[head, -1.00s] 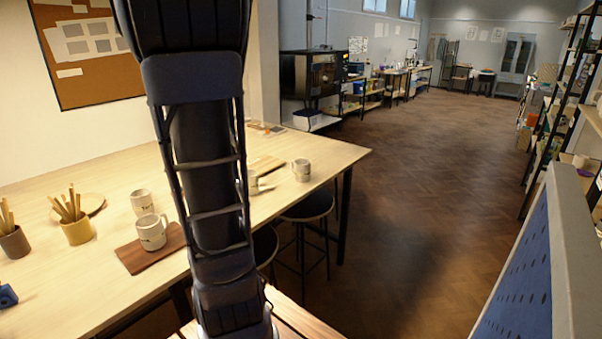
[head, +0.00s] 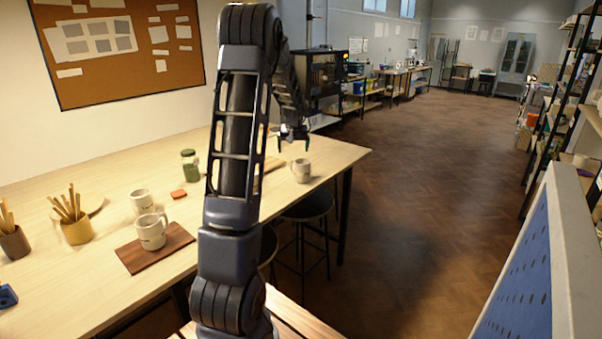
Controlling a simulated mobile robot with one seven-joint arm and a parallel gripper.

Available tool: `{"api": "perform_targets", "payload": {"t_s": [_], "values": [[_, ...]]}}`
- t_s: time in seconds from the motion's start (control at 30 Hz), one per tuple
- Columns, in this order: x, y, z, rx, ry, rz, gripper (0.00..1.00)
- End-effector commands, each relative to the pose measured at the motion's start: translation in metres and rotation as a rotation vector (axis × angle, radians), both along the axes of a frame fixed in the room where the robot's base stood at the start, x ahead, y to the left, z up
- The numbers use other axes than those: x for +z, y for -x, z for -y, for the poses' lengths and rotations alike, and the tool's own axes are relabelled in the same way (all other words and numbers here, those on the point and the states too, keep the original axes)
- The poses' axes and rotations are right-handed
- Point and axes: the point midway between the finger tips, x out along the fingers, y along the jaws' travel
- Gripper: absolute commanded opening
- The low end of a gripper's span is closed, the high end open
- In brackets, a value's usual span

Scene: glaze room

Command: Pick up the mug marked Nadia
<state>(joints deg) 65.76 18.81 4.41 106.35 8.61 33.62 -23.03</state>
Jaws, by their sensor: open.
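Three pale mugs show on the long wooden table. One mug (head: 151,233) stands on a dark brown board (head: 133,260) at the near left. A second mug (head: 140,201) stands just behind it on the bare table. A third mug (head: 302,172) stands near the table's right end. The two left mugs carry small dark lettering that I cannot read surely; I see no readable name on the third. My gripper (head: 293,148) hangs open and empty, above and apart from the third mug. My arm hides part of the table's middle.
Two brush pots, a brown one (head: 14,243) and a yellow one (head: 77,231), stand at the left by a plate (head: 94,204). A green jar (head: 189,165) and red block (head: 178,194) stand mid-table. Stools (head: 306,207) sit below the edge. Floor on the right is clear.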

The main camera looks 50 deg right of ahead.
Motion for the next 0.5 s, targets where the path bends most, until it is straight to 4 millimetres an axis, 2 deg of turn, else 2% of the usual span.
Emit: {"api": "perform_targets", "payload": {"t_s": [0.03,0.1,0.2,0.37,0.5], "values": [[-0.009,0.010,0.015,-0.018,-0.003,0.000,0.96],[-0.016,0.019,0.029,-0.032,-0.002,0.001,0.96],[-0.023,0.027,0.040,-0.045,-0.001,0.003,0.96],[-0.032,0.027,0.046,-0.049,-0.001,0.003,0.96],[-0.048,0.022,0.050,-0.048,-0.003,0.002,0.96]]}}
